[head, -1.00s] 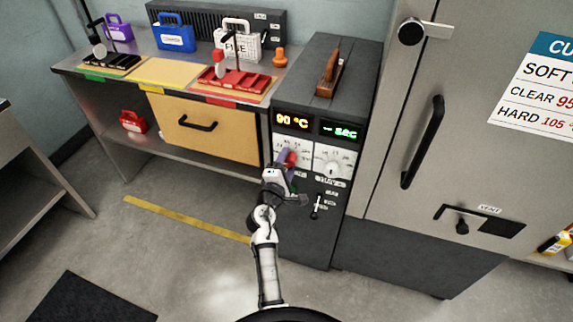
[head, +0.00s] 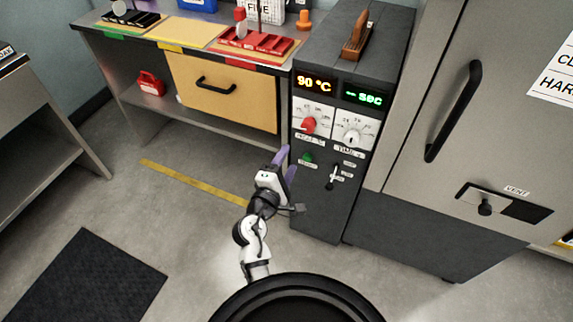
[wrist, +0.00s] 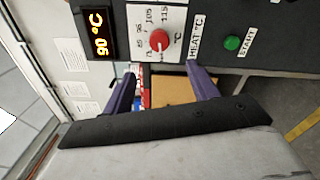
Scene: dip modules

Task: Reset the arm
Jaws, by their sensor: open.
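My gripper (head: 286,165) is open and empty, with its purple fingers apart. It stands in front of the dark machine (head: 318,195), just below the red heat knob (head: 309,125), and does not touch the knob. The wrist view shows both fingers (wrist: 163,92) spread, with the red knob (wrist: 159,40) beyond them. The machine's display (head: 315,83) reads 90 °C, and a second green display (head: 366,94) reads "-- SEC". A white time knob (head: 352,137) sits to the right of the red one.
A green start button (head: 307,158) and a lever (head: 333,176) are on the machine front. The bench with a wooden drawer (head: 222,92) stands left. A grey cabinet (head: 440,120) stands right. The floor has a yellow strip (head: 195,182) and a dark mat (head: 85,275), with free room between.

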